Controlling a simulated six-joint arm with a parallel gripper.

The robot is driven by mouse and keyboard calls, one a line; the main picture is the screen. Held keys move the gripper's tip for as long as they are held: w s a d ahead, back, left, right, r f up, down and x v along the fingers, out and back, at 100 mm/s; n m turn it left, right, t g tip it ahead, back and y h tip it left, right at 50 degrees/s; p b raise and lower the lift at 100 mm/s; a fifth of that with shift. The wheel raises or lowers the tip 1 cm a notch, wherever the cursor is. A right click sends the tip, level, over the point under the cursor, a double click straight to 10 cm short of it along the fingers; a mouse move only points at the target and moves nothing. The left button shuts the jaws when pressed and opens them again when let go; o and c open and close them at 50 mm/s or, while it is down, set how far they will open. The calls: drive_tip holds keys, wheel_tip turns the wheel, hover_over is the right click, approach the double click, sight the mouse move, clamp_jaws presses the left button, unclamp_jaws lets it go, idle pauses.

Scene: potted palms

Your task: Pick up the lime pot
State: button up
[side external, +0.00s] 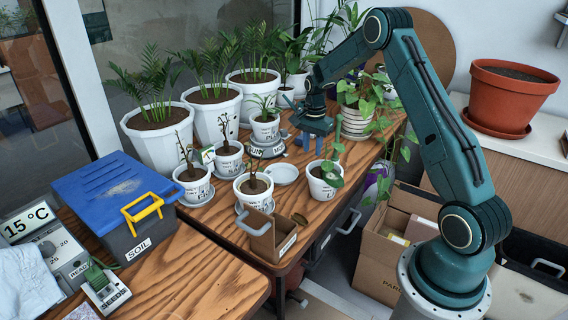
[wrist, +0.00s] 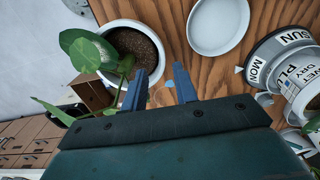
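I cannot tell which pot is the lime one; no pot is lime-coloured and no label reads clearly as lime. Small white labelled pots stand on the wooden table: one with broad leaves (side external: 318,189), ones with bare stems (side external: 253,198) (side external: 192,190) (side external: 229,165), and one with a green plant (side external: 265,133). My gripper (side external: 312,141) hangs above the table, behind the broad-leaved pot. In the wrist view my gripper (wrist: 158,84) is open and empty, its blue fingers apart. The broad-leaved pot (wrist: 161,54) lies just beyond the left finger, and its leaves partly hide it.
An empty saucer (side external: 282,174) sits among the pots; it also shows in the wrist view (wrist: 218,46). Large white palm pots (side external: 158,148) line the back. A small open box (side external: 271,240) is at the table's front edge. A blue-lidded soil bin (side external: 114,205) stands left.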

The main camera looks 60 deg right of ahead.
sight(311, 164)
drive_tip(key=shift+f, duration=0.15)
drive_tip(key=shift+d+f, duration=0.1)
drive_tip(key=shift+f, duration=2.4)
clamp_jaws()
